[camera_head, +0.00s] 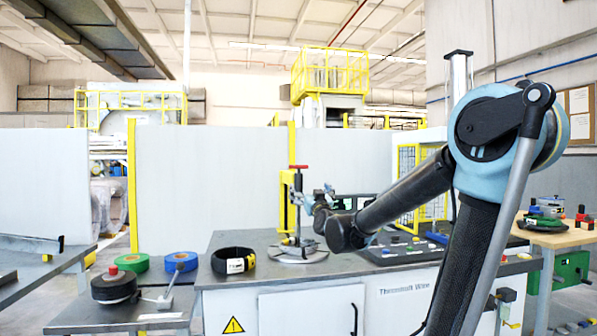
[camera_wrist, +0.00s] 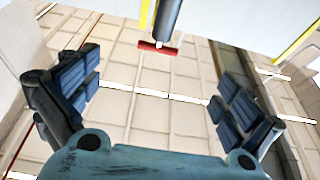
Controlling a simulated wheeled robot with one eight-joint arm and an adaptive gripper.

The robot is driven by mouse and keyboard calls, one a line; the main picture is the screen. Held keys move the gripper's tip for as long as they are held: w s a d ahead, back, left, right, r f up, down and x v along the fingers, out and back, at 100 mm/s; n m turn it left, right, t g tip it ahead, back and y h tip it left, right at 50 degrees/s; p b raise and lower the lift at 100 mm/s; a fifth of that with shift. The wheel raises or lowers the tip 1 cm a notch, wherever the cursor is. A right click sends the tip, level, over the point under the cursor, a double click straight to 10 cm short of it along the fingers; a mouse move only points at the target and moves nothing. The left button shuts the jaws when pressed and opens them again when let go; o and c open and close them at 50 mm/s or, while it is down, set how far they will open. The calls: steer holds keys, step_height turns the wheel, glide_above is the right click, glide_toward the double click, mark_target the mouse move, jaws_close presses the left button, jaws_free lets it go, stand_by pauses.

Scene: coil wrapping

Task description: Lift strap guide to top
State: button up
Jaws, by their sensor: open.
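The strap guide's stand is a yellow upright (camera_head: 286,205) with a dark rod beside it, on a round metal base (camera_head: 290,255) on the workbench. A red crossbar (camera_head: 298,167) caps the rod; it also shows at the top of the wrist view (camera_wrist: 157,46), beyond my fingers. I cannot clearly tell which part of the stand is the strap guide. My gripper (camera_head: 306,200) is beside the stand, at about the upper half of the upright, and partly hides it. In the wrist view my gripper (camera_wrist: 152,95) has its fingers wide apart, with nothing visible between them.
A black coil (camera_head: 233,263) lies on the workbench (camera_head: 345,263) left of the stand. Green (camera_head: 130,262) and blue (camera_head: 181,261) rolls and a dark reel (camera_head: 114,288) are on a lower table. A dark control panel (camera_head: 400,250) is to the right.

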mark_target(299, 167)
steer(key=shift+t, duration=0.4)
steer(key=x, duration=1.2)
steer(key=r+x, duration=0.1)
steer(key=x, duration=0.5)
steer(key=shift+s+a, duration=0.1)
